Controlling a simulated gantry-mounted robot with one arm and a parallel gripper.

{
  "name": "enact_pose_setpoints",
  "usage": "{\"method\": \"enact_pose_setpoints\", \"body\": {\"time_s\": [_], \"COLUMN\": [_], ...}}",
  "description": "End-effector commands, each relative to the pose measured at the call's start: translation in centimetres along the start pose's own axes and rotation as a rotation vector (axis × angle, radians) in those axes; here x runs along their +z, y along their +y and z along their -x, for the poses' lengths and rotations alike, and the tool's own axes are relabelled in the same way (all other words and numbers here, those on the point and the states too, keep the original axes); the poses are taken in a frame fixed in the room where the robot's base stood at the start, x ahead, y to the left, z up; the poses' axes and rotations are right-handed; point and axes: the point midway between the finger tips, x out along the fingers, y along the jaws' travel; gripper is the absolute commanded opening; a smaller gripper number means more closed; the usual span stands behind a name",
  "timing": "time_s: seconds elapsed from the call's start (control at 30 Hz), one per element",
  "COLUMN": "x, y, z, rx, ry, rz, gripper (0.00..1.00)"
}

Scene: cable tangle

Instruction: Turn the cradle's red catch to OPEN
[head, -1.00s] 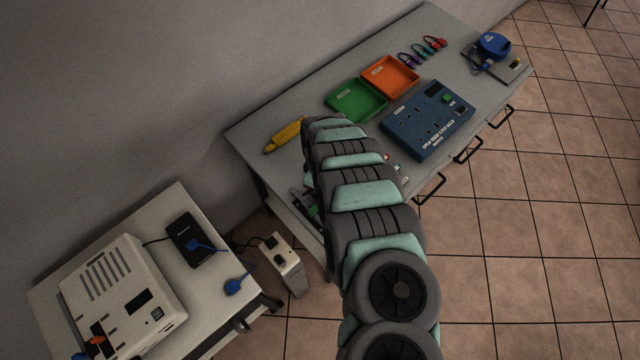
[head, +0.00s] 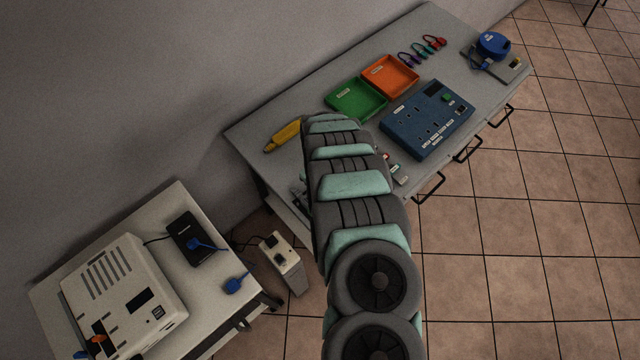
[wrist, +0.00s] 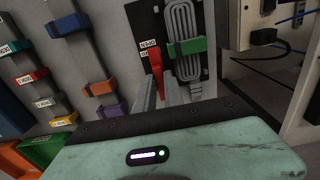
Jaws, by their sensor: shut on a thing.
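The fingertips are partly hard to make out. In the head view my arm hides the gripper and most of the cradle.
In the wrist view, several coloured clips line the left side and a pale box with a dark cable stands at right. In the head view, a blue panel (head: 427,118), green tray (head: 352,113), orange tray (head: 365,77) and yellow tool (head: 284,135) lie on the bench.

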Motion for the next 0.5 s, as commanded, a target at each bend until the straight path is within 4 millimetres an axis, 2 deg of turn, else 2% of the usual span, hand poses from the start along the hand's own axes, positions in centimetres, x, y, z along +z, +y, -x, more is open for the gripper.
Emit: {"method": "enact_pose_setpoints", "body": {"time_s": [0.17,0.2,0.43,0.5], "x": [0.02,0.02,0.02,0.01], "y": [0.0,0.0,0.01,0.01], "z": [0.03,0.03,0.01,0.01], "rx": [-0.001,-0.001,-0.001,0.0], "ry": [0.0,0.0,0.0,0.0], "rz": [-0.002,-0.002,-0.001,-0.001], "gripper": [0.0,0.13,0.32,0.35]}}
